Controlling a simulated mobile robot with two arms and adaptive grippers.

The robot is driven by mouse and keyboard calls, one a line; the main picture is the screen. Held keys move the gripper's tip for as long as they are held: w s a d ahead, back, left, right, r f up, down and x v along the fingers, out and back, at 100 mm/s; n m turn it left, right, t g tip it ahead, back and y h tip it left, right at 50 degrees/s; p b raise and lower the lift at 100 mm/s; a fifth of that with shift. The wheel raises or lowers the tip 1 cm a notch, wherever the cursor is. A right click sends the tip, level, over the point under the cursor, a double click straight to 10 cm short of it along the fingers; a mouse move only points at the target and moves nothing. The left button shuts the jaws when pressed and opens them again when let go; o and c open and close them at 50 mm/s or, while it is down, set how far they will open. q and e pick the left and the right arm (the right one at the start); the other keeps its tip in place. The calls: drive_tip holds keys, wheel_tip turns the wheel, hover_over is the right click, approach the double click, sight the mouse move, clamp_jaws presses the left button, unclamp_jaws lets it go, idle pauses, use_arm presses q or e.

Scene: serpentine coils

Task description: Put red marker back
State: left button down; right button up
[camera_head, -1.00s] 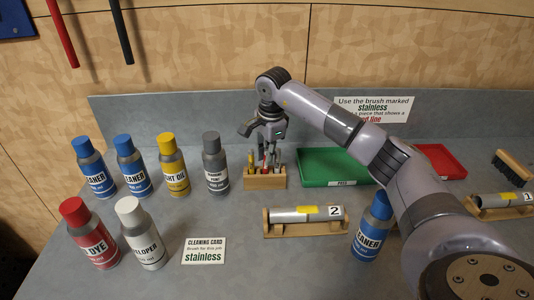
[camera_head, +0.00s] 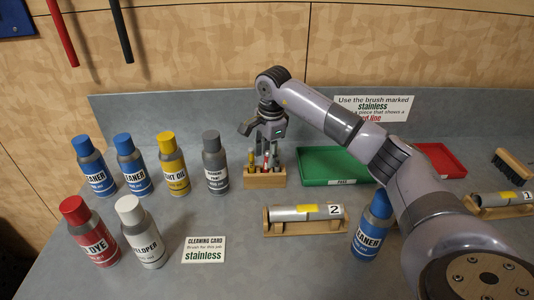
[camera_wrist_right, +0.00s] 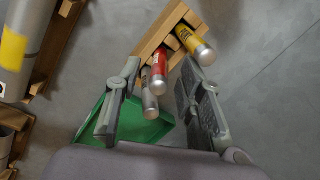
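The red marker (camera_wrist_right: 159,72) stands in the wooden marker block (camera_head: 265,181), between a yellow marker (camera_wrist_right: 193,44) and a grey-white marker (camera_wrist_right: 149,103) in the right wrist view. My right gripper (camera_head: 265,152) is over the block and points down. In the right wrist view my right gripper (camera_wrist_right: 160,80) has its two fingers apart, one on each side of the red marker, with a visible gap to each. In the head view the fingers partly hide the markers. My left gripper is not in view.
A green tray (camera_head: 325,180) lies right of the block, with a red tray (camera_head: 452,172) farther right. Several spray cans, including a grey one (camera_head: 215,165), stand at left. A tube on a wooden stand (camera_head: 325,227) and a blue-capped can (camera_head: 370,238) are in front.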

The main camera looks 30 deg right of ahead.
wheel_tip(320, 180, up, 12)
drive_tip(key=s, duration=0.1)
drive_tip(key=shift+s, duration=0.25)
